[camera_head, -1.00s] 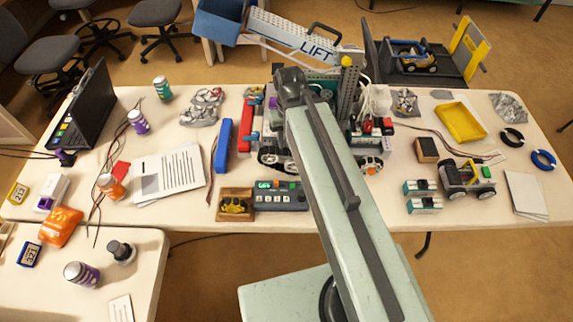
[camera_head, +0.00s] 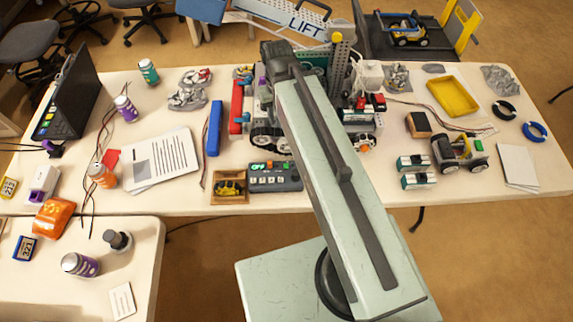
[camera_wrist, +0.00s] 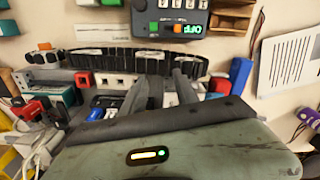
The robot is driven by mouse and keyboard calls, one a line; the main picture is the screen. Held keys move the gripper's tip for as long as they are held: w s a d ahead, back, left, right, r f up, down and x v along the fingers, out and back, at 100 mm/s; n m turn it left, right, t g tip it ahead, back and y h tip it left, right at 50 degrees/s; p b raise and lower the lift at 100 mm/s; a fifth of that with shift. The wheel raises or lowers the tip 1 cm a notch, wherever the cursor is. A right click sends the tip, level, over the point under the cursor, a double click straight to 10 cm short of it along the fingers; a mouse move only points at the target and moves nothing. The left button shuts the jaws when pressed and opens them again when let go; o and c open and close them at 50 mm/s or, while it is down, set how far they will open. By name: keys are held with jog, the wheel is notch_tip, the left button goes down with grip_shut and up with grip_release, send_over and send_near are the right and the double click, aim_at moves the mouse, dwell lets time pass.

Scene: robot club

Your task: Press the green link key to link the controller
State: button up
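The controller (camera_head: 262,184) is a dark grey box with a lit green display reading OFF and a row of pale keys, lying near the table's front edge in the head view. It also shows upside down at the top of the wrist view (camera_wrist: 171,18). The green link key (camera_wrist: 154,27) is on its left in that view, and it shows small in the head view (camera_head: 287,166). My gripper (camera_wrist: 164,76) has two dark fingers with a gap between them, over the tracked robot and apart from the controller. The head view hides the fingers behind my arm.
A tracked robot (camera_head: 263,128) with a LIFT beam stands behind the controller. A wooden box (camera_head: 229,187) touches or nearly touches the controller's left side. A blue bar (camera_head: 214,128) and papers (camera_head: 160,158) lie further left. Table space in front of the controller is narrow.

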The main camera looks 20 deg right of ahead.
grip_shut()
dwell(1.5)
